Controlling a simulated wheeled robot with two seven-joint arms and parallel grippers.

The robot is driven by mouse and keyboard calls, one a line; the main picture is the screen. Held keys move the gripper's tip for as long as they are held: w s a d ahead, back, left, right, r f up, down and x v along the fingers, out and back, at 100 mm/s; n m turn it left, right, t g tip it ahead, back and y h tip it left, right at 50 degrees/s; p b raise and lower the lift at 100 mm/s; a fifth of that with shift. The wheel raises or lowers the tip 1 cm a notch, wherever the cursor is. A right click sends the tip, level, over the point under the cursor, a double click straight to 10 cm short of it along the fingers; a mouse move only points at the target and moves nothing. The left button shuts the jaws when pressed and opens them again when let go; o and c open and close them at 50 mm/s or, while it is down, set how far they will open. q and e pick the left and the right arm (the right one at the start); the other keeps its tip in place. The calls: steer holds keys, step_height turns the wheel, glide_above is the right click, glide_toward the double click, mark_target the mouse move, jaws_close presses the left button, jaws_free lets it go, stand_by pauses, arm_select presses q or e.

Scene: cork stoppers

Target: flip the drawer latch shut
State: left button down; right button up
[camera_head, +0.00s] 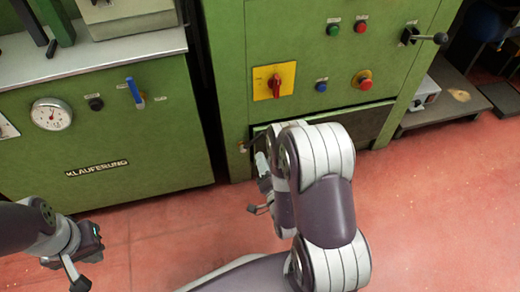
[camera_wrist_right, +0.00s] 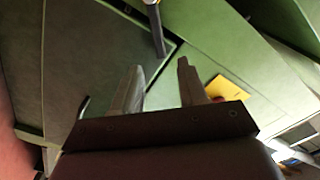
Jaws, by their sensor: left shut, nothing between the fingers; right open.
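The drawer (camera_head: 375,127) is a dark front panel low in the right green machine, partly hidden behind my right arm. A small latch fitting (camera_head: 243,147) sits by its left edge. In the right wrist view a lever with a dark grip (camera_wrist_right: 157,35), seemingly the latch, reaches down from the top edge, ahead of the fingers and apart from them. My right gripper (camera_wrist_right: 160,78) is open with nothing between its fingers. My left gripper (camera_head: 66,272) is shut and empty, low at the left over the floor.
Above the drawer are a yellow plate with a red switch (camera_head: 274,81), several push buttons and a black-knobbed lever (camera_head: 425,37). The left green cabinet (camera_head: 150,135) carries a gauge (camera_head: 51,114) and a blue handle (camera_head: 135,92). The red floor (camera_head: 440,220) at right is clear.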

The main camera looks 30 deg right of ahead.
mark_target(258, 139)
steer(key=b+x, duration=0.2)
steer(key=x, duration=0.5)
steer(key=shift+f+b, duration=0.15)
steer(key=shift+b, duration=0.2)
steer(key=shift+w, duration=0.3)
jaws_close()
